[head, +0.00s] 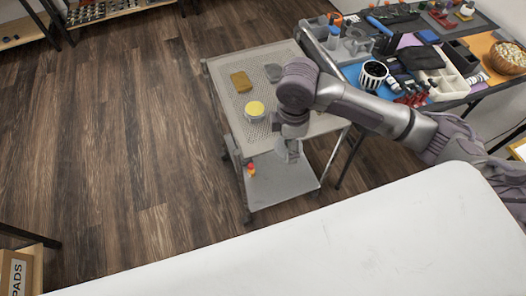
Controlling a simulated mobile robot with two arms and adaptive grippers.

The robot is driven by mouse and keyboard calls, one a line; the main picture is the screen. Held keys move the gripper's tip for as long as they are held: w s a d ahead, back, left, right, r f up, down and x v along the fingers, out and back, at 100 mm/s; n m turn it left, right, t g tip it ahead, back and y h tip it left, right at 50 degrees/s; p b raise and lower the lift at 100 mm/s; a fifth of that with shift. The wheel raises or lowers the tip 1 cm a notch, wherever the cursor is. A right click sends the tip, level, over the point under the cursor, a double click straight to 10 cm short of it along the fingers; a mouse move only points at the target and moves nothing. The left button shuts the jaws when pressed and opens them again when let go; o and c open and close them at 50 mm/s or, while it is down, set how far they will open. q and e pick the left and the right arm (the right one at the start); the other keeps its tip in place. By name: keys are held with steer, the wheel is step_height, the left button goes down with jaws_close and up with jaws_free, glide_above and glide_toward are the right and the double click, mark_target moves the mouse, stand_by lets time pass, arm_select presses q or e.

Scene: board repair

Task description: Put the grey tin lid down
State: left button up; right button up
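My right arm reaches in from the right, and its gripper (289,151) points down over the near right part of the perforated grey cart. A pale grey shape shows at its fingertips, but it is too small to tell lid from fingers. An open round tin (255,109) with a yellow top face stands on the cart's top shelf (228,69), left of the gripper. A small flat grey piece (273,73) lies farther back on that shelf; I cannot tell whether it is the lid. My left gripper is not in view.
A yellow-brown block (241,82) lies on the cart top. A red and yellow item (251,169) is on the lower shelf (280,184). A crowded workbench with a striped cup (373,75) stands at the right. A bare white surface (330,245) fills the front.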

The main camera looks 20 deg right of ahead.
steer(key=w+a+f, duration=0.2)
steer(key=w+f, duration=0.1)
steer(key=w, duration=0.2)
glide_above(260, 142)
steer(key=f, duration=0.3)
steer(key=shift+s+d+f, duration=0.1)
steer(key=shift+s+f, duration=0.1)
steer(key=shift+f, duration=0.1)
steer(key=shift+w+f, duration=0.3)
steer(key=shift+f, duration=0.15)
step_height(260, 142, down, 3)
steer(key=shift+f, duration=0.3)
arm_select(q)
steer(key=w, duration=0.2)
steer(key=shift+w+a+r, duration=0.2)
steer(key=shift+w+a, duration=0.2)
